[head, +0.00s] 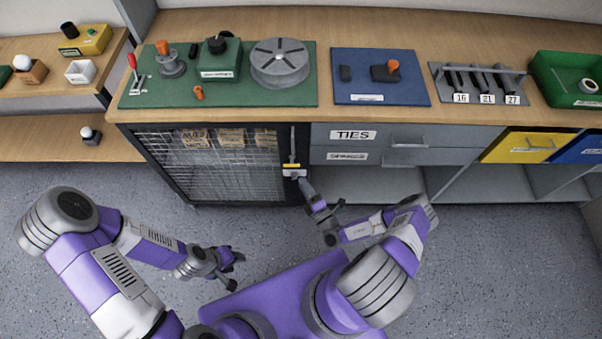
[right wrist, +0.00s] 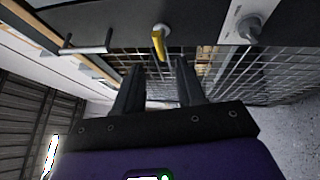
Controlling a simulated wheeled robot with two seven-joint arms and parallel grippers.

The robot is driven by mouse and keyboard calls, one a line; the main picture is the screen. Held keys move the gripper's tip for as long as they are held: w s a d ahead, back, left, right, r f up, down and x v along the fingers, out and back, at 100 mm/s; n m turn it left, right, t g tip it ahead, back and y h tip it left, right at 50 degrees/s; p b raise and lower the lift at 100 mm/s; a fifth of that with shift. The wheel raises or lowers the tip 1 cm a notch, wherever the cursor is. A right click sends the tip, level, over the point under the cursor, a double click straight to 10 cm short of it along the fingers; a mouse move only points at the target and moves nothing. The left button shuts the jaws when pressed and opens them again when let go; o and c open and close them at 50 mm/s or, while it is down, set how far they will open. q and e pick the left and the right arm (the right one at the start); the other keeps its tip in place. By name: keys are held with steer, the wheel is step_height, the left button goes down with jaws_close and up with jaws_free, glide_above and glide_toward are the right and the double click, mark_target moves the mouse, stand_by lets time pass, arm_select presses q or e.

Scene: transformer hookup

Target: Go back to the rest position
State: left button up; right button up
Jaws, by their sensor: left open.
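My left gripper (head: 235,270) hangs low over the grey floor at the lower left of the head view. It is open and empty, and its fingers are apart. My right gripper (head: 322,197) is in front of the cabinet, just below the latch of the wire-mesh door (head: 215,165). In the right wrist view, the right gripper (right wrist: 158,84) has its two dark fingers apart with nothing visible between them. A yellow latch piece (right wrist: 158,43) is beyond the fingertips. The same yellow piece (head: 291,165) is small in the head view; contact with it cannot be told.
A wooden-topped bench (head: 330,115) runs across the back, with a green board (head: 135,97), blue board (head: 345,85) and grey rack (head: 445,90) on it. Drawers (head: 395,145) and open shelves are below. A green bin (head: 545,80) stands at right. The floor (head: 490,270) is clear there.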

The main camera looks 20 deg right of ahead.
steer(key=s+a+r+n+g+y, duration=0.2)
steer(key=s+a+n+g+y, duration=0.3)
steer(key=a+n+g+y, duration=0.3)
steer(key=s+a+r+n+g+y, duration=0.2)
steer(key=s+a+n+g+y, duration=0.3)
steer(key=a+n, duration=0.55)
steer(key=s+n+g+h+p, duration=0.1)
steer(key=s+n+g+h, duration=0.1)
steer(key=s+n+g, duration=0.8)
steer(key=s+d+f+n+h, duration=0.2)
steer(key=d+n+h, duration=0.3)
steer(key=n, duration=0.5)
steer(key=w+d+r+n+t+h, duration=0.2)
steer(key=w+r+n+t+h, duration=0.1)
steer(key=n, duration=0.7)
steer(key=w+h, duration=0.1)
steer(key=w, duration=0.1)
steer(key=shift+w+r+t+h+p, duration=0.25)
steer(key=shift+w+t+h+p, duration=0.05)
steer(key=shift+w+t+p, duration=0.1)
